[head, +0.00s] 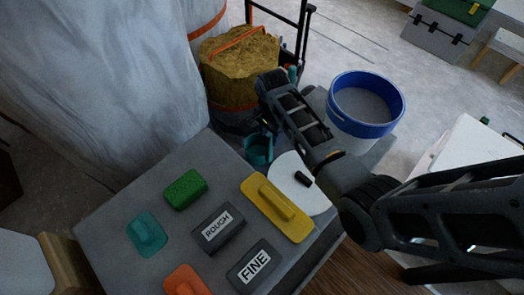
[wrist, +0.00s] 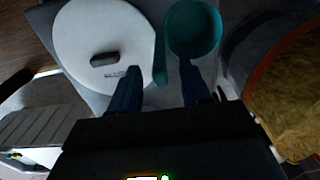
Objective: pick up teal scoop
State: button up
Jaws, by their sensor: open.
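The teal scoop (head: 258,152) sits at the far edge of the grey table in the head view, partly hidden by my arm. In the wrist view, the scoop's round cup (wrist: 193,30) is at the top, right of centre, and its handle points down the picture. My gripper (wrist: 161,68) is open and empty. Its two fingers show on either side of the handle's end in the wrist view. I cannot tell how far above the handle they are. In the head view my gripper (head: 267,125) is over the far edge, mostly hidden behind its own wrist.
A white disc (head: 290,172) with a black handle lies beside the scoop. A yellow float (head: 268,212), green sponge (head: 186,189), teal float (head: 146,236), and ROUGH and FINE blocks (head: 218,229) lie nearer.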

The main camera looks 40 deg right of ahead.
jog(key=shift+f, duration=0.7)
jog(key=shift+c, duration=0.3)
grip_shut()
